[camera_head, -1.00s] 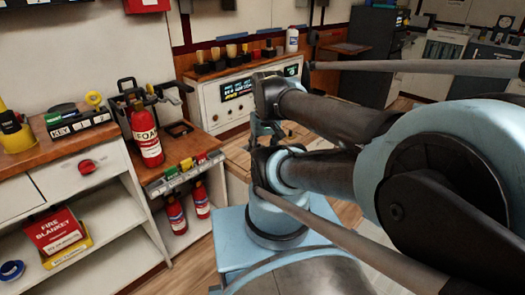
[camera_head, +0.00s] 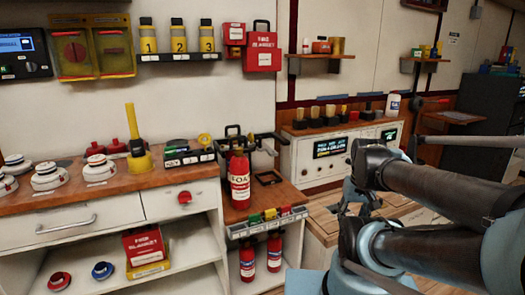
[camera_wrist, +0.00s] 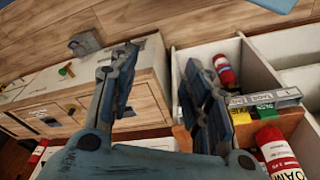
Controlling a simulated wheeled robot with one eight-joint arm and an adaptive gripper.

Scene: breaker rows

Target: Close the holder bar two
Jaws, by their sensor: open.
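The red foam extinguisher (camera_head: 240,181) stands upright on the wooden counter, with dark holder arms (camera_head: 263,140) around and behind its top. I cannot tell which of these is holder bar two. A dark square frame (camera_head: 269,178) lies on the counter to its right. My gripper (camera_head: 366,204) is right of the extinguisher, apart from it. In the wrist view my gripper (camera_wrist: 165,85) is open, with nothing between its fingers. There the foam extinguisher (camera_wrist: 281,157) shows at the lower right, cut off by the edge.
Coloured labelled blocks (camera_head: 270,216) line the counter's front edge. Small red extinguishers (camera_head: 247,264) stand on the shelf below. Yellow holders numbered 1, 2 and 3 (camera_head: 178,40) sit on a wall shelf. A white control cabinet (camera_head: 318,160) stands behind.

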